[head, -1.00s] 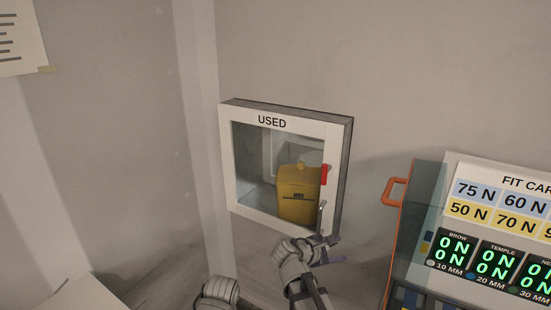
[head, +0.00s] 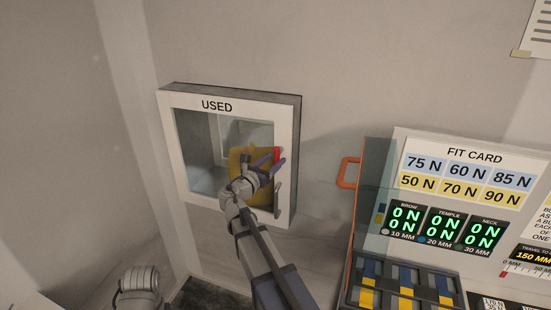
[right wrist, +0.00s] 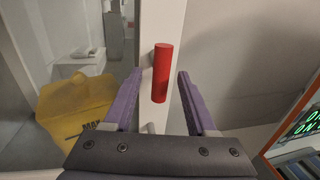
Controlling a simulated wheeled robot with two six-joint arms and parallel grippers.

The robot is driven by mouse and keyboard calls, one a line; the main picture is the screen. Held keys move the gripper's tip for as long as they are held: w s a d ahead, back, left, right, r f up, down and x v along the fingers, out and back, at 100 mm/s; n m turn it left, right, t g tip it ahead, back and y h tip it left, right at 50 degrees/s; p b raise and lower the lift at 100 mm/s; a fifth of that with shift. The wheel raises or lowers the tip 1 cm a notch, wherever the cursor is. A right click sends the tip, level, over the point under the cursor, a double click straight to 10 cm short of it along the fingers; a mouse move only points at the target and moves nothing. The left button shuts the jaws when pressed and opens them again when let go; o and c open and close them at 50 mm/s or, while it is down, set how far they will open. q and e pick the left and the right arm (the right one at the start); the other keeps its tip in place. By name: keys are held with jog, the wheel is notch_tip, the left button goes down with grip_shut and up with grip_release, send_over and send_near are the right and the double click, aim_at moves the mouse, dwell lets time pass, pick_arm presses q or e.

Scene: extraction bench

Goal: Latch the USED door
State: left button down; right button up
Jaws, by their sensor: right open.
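The USED door (head: 217,105) is a white-framed glass door on a wall cabinet, and it looks closed against the cabinet. A red latch handle (head: 277,153) stands upright on its right frame, with a grey handle (head: 278,197) below it. My right gripper (head: 270,162) is in front of the door's right side and partly covers the view. In the right wrist view, its purple fingers (right wrist: 158,80) are open on either side of the red latch handle (right wrist: 162,72), with gaps on both sides.
A yellow container (head: 238,158) stands behind the glass. To the right is a bench unit with an orange handle (head: 348,172) and a FIT CARD panel (head: 470,152). Bare wall lies between it and the cabinet.

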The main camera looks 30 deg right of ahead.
jog(key=shift+x, duration=1.25)
jog(key=shift+s, duration=0.1)
jog(key=shift+c, duration=0.3)
grip_shut()
